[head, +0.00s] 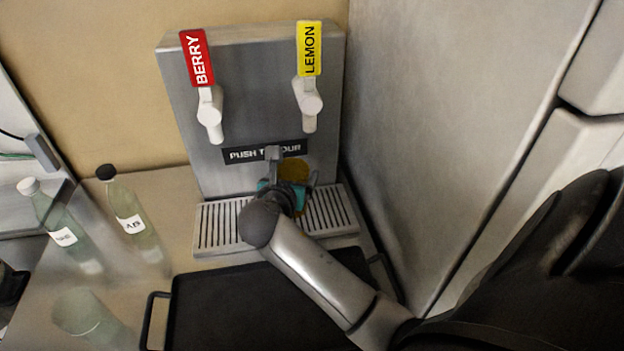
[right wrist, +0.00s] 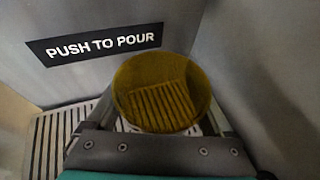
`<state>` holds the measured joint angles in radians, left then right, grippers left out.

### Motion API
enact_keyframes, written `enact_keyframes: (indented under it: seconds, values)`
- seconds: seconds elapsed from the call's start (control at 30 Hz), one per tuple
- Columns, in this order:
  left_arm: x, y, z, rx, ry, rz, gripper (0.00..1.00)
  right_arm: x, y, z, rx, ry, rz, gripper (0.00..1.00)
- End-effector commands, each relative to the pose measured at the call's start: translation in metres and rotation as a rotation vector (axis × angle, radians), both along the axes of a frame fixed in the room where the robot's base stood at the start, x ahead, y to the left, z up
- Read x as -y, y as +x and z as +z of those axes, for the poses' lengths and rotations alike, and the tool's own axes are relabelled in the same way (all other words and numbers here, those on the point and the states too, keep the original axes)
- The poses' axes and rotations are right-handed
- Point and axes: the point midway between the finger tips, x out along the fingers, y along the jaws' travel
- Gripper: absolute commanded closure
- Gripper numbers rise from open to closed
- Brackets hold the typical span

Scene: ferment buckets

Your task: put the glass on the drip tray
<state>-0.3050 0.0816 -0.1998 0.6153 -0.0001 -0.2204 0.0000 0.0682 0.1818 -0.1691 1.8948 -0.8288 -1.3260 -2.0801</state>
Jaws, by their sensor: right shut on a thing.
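The amber glass (head: 293,169) is at the dispenser's front, below the lemon tap, partly hidden by my right gripper (head: 287,185). My right gripper is shut on it. In the right wrist view the glass (right wrist: 160,75) stands between the two fingers of the gripper (right wrist: 160,112), seen from above, with slats showing through its amber bottom. The slatted grey drip tray (head: 216,226) lies under the gripper, and it also shows in the right wrist view (right wrist: 52,140). I cannot tell whether the glass touches the tray. My left gripper is not in view.
The steel dispenser (head: 250,110) has a red BERRY tap (head: 197,62) and a yellow LEMON tap (head: 310,50). A black tray (head: 235,310) lies in front. Two bottles (head: 65,232) (head: 130,215) and a pale glass (head: 85,315) stand at left. A grey wall (head: 440,120) closes the right.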

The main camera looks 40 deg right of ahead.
Motion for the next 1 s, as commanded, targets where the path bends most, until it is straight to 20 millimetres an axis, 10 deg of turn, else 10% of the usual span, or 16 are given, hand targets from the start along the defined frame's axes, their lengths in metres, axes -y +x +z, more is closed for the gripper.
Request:
enact_keyframes:
  seconds: [0.3, 1.0]
  values:
    - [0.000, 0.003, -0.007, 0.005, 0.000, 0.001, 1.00, 0.070, 0.028, 0.001, 0.003, -0.001, -0.002, 0.83]
    - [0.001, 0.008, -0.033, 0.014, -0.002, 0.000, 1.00, 0.071, 0.029, -0.070, 0.002, 0.000, 0.003, 0.83]
